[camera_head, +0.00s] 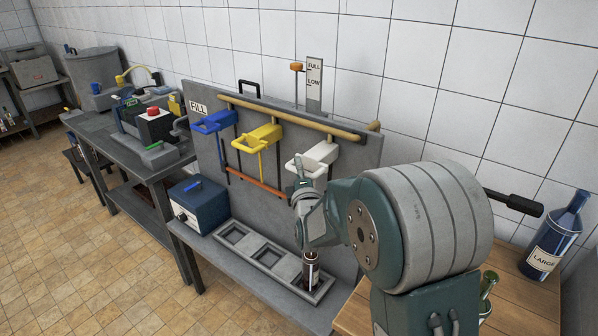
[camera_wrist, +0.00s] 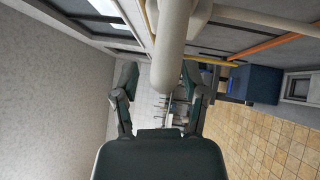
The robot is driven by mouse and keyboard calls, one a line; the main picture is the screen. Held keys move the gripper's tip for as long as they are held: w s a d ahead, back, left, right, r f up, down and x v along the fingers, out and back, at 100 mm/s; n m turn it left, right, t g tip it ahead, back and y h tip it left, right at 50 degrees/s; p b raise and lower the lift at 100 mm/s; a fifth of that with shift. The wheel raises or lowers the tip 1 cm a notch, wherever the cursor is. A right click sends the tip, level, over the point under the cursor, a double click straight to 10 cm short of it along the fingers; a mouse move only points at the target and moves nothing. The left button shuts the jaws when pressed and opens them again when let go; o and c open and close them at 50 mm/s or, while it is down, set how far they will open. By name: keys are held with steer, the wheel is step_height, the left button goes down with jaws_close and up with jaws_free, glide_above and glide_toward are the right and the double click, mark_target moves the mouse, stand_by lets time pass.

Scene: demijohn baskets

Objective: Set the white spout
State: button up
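The white spout (camera_head: 318,158) hangs on the right of the grey fill panel (camera_head: 212,163), beside the yellow and blue ones. My gripper (camera_head: 303,187) is just below and in front of it in the head view. In the wrist view a pale tube (camera_wrist: 172,50), apparently the white spout's, reaches down between the two fingers of my gripper (camera_wrist: 160,80). The fingers are wide apart, with a visible gap on each side of the tube. A dark bottle with a label (camera_head: 310,268) stands in the right compartment of the tray (camera_head: 252,262), below my gripper; its top is partly hidden.
The yellow spout (camera_head: 257,136) and blue spout (camera_head: 213,122) hang to the left. A dark blue box (camera_head: 198,205) stands left of the tray. A wooden table (camera_head: 535,290) with a large blue bottle (camera_head: 556,235) is at the right.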

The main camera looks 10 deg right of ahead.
steer(key=shift+s+f, duration=0.1)
steer(key=s+f, duration=0.1)
steer(key=s, duration=1)
steer(key=shift+s+f, duration=0.3)
steer(key=shift+f, duration=0.05)
steer(key=s+d+r+m+g, duration=0.1)
steer(key=s+d+m+g, duration=0.1)
steer(key=s+m+g, duration=0.5)
steer(key=s+d+r+m+g, duration=0.1)
steer(key=s+d+m+g, duration=0.1)
steer(key=s+m+g, duration=0.5)
steer(key=s+m, duration=0.5)
steer(key=s, duration=0.6)
steer(key=shift+s+d+r+m, duration=0.3)
steer(key=shift+s+d, duration=0.05)
steer(key=shift+s, duration=0.05)
